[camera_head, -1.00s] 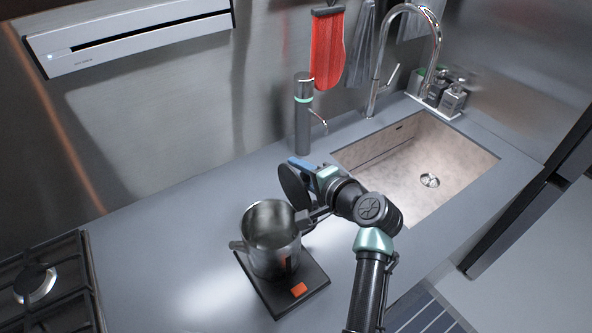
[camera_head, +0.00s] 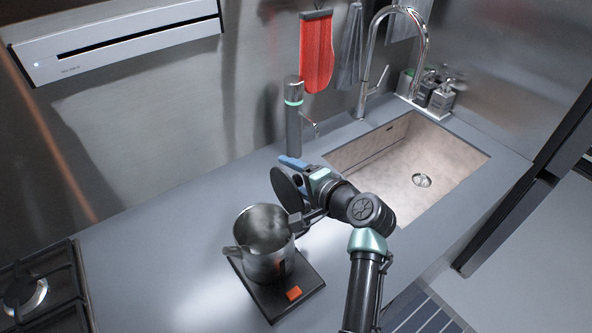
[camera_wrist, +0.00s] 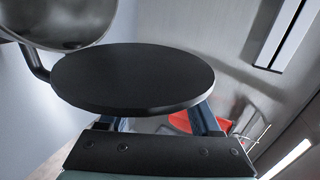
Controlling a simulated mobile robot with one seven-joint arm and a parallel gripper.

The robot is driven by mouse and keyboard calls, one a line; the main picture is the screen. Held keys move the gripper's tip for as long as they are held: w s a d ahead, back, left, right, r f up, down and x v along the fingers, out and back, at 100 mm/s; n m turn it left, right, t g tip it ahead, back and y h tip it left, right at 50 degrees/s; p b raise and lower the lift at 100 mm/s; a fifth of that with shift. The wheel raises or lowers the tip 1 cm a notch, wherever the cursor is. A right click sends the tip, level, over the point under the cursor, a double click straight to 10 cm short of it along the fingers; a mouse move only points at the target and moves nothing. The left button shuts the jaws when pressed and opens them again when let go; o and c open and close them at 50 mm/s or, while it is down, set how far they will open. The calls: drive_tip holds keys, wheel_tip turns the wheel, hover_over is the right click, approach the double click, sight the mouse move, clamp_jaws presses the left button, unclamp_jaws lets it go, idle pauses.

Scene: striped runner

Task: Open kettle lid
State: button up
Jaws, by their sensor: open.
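The metal kettle (camera_head: 262,266) stands upright on its black base (camera_head: 318,277) on the counter. Its top is open and I see into it. The black round lid (camera_head: 284,188) is raised and tilted steeply beside the rim, at the handle side. In the wrist view the lid (camera_wrist: 130,75) fills the middle, and the kettle (camera_wrist: 60,18) shows at the upper left. My gripper (camera_head: 300,168) is open at the lid's far side. In the wrist view its blue fingers (camera_wrist: 158,118) are apart and partly hidden behind the lid. I cannot tell whether they touch it.
A sink (camera_head: 415,170) with a tall faucet (camera_head: 424,50) lies to the right, and a slim dark dispenser (camera_head: 293,125) stands behind my gripper. A red mitt (camera_head: 317,55) hangs on the wall. A stove (camera_head: 45,290) is at the left. The counter left of the kettle is clear.

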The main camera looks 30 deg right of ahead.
drive_tip(key=b+v, duration=0.2)
drive_tip(key=v, duration=1.1)
